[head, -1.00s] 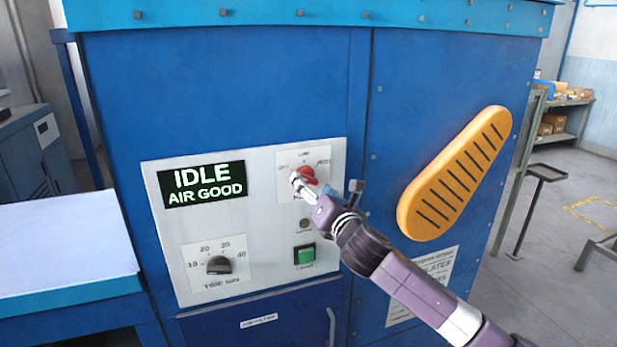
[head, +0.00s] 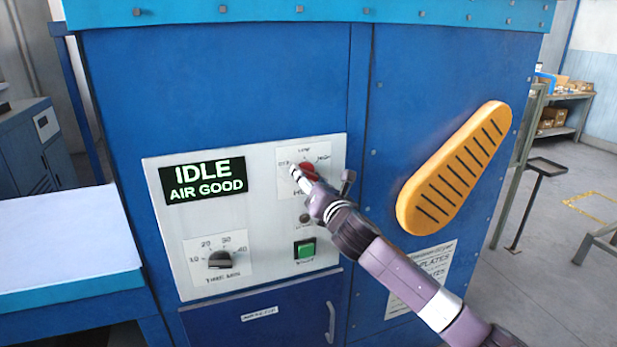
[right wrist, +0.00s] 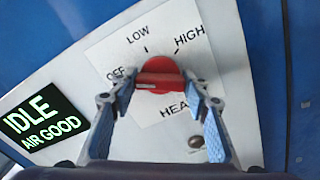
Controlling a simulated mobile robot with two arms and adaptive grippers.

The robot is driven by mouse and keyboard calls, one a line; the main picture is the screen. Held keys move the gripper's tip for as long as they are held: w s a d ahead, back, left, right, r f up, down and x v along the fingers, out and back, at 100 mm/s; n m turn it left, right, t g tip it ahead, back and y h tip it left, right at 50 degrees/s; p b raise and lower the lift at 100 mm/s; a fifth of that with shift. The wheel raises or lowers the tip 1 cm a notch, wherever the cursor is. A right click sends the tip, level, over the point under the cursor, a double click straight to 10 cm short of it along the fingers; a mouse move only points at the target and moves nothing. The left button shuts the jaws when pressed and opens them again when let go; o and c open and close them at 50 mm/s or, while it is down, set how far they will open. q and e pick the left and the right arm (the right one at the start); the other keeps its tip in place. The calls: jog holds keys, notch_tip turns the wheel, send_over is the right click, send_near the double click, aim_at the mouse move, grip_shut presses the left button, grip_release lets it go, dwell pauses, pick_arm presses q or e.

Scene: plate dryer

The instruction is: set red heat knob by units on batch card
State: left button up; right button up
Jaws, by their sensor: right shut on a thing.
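The red heat knob (head: 311,170) sits on a white dial plate with OFF, LOW and HIGH marks. It also shows in the right wrist view (right wrist: 161,70), its raised bar lying roughly crosswise in the picture. Which mark it points to, I cannot tell. My right gripper (right wrist: 160,92) is shut on the knob, one finger on each side; in the head view the gripper (head: 303,175) covers part of it. A printed sheet (head: 424,272) hangs at lower right, partly behind my arm; I cannot tell whether it is the batch card. My left gripper is not in view.
The display (head: 202,181) reads IDLE, AIR GOOD. A black time dial (head: 220,259) and green button (head: 304,249) are below. A yellow slotted guard (head: 455,168) stands out on the right. A white-topped table (head: 62,240) is at left.

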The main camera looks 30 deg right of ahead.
jog(key=shift+c, duration=0.6)
jog(key=shift+m, duration=0.3)
jog(key=m+p, duration=0.1)
jog(key=m, duration=0.3)
jog(key=shift+m, duration=0.4)
jog(key=m, duration=0.6)
jog(key=shift+p, duration=0.4)
jog(key=m, duration=0.6)
jog(key=shift+m+p, duration=0.3)
jog(key=shift+p, duration=0.1)
jog(key=m+p, duration=0.1)
jog(key=m, duration=0.4)
jog(key=shift+m, duration=0.4)
jog(key=o, duration=1.2)
jog(key=shift+c, duration=0.2)
